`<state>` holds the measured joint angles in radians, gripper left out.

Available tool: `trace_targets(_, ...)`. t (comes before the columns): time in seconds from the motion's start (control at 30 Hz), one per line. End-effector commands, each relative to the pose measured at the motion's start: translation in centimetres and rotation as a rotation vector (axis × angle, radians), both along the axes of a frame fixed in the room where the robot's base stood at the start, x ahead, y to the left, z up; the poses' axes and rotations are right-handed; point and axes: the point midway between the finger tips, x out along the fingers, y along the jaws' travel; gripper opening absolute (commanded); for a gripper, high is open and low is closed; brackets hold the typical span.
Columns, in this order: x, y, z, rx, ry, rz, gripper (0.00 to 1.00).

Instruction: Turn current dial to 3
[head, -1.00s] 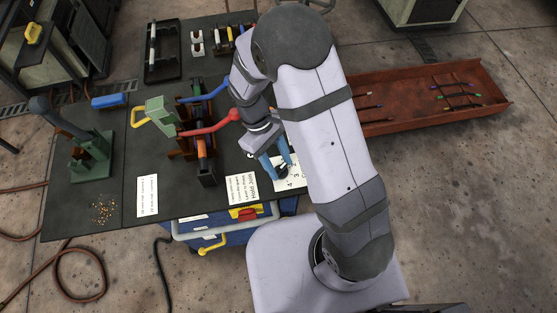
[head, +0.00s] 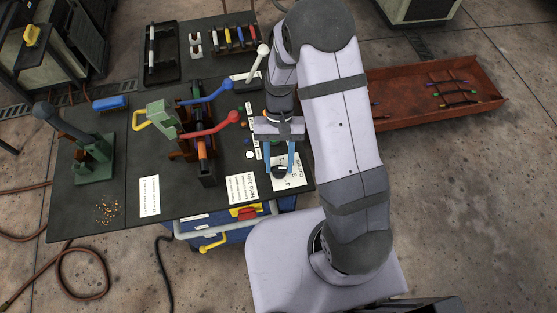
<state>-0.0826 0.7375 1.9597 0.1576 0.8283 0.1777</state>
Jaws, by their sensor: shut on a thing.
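The current dial is a dark knob (head: 279,172) on a white numbered plate (head: 288,184) at the front right of the dark table. A 4 and a 3 show on the plate; the other marks are partly hidden by my gripper. My gripper (head: 280,172) points down over the plate, its two blue fingers shut on the dial knob, one on each side. The knob's pointer is too small and covered to read.
Red and blue levers (head: 211,130) stand on a mechanism left of my gripper. A white-knobbed lever (head: 258,62) stands behind it. White label cards (head: 242,188) lie left of the dial. A rusty tray (head: 440,95) lies at right.

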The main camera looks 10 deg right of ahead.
Motion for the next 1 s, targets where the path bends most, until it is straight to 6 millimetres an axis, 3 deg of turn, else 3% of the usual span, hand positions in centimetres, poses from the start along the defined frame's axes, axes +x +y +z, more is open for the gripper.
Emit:
trace_targets(0.3, 0.20, -0.12, 0.17, 0.000, -0.006, -0.142, 0.17)
trace_targets(0.87, 0.24, -0.12, 0.13, 0.001, -0.009, -0.170, 0.17)
trace_targets(0.9, 0.24, -0.12, 0.13, 0.000, -0.008, -0.170, 0.49)
trace_targets(0.93, 0.23, -0.12, 0.12, 0.000, -0.007, -0.170, 0.56)
trace_targets(1.0, 0.17, -0.12, 0.10, 0.001, -0.006, -0.170, 0.58)
